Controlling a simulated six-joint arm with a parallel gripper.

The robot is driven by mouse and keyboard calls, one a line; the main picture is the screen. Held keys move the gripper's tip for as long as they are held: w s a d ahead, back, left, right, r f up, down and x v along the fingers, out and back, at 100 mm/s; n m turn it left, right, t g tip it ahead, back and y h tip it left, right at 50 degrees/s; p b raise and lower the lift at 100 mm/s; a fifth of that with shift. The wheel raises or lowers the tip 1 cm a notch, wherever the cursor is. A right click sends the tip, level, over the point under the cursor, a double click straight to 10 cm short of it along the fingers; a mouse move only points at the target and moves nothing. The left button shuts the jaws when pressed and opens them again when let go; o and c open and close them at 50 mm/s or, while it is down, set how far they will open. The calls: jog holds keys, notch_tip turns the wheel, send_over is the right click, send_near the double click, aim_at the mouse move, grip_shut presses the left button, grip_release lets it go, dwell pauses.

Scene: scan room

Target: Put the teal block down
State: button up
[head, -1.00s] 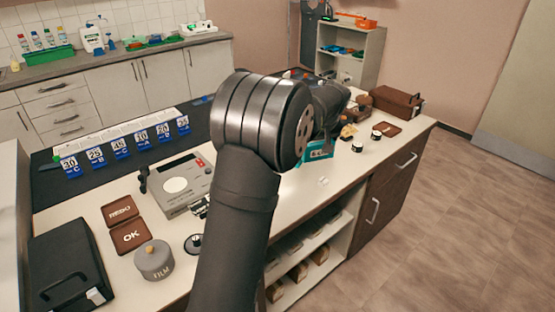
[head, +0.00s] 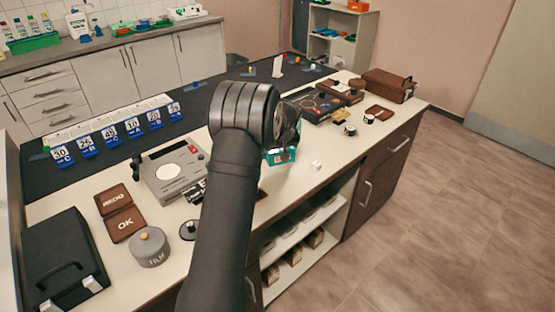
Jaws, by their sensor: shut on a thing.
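The teal block (head: 281,157) shows just right of my arm's wrist in the head view, with a pale label on its near face. It appears to be held above the worktop's front part. My gripper (head: 285,146) is mostly hidden behind my own arm, and it is shut on the teal block. The gap between the block and the worktop (head: 330,145) cannot be judged exactly.
A small white cube (head: 316,165) lies right of the block. Blue number cards (head: 110,135) line the dark mat (head: 205,100).

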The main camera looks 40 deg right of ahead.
aim_at(278, 160)
jog(key=shift+w+f, duration=0.3)
jog(key=shift+f, duration=1.8)
jog(key=shift+f, duration=0.1)
jog(key=o, duration=1)
jog(key=shift+f, duration=0.1)
jog(key=shift+c, duration=0.2)
jog(key=v, duration=1.2)
jog(key=shift+s, duration=0.1)
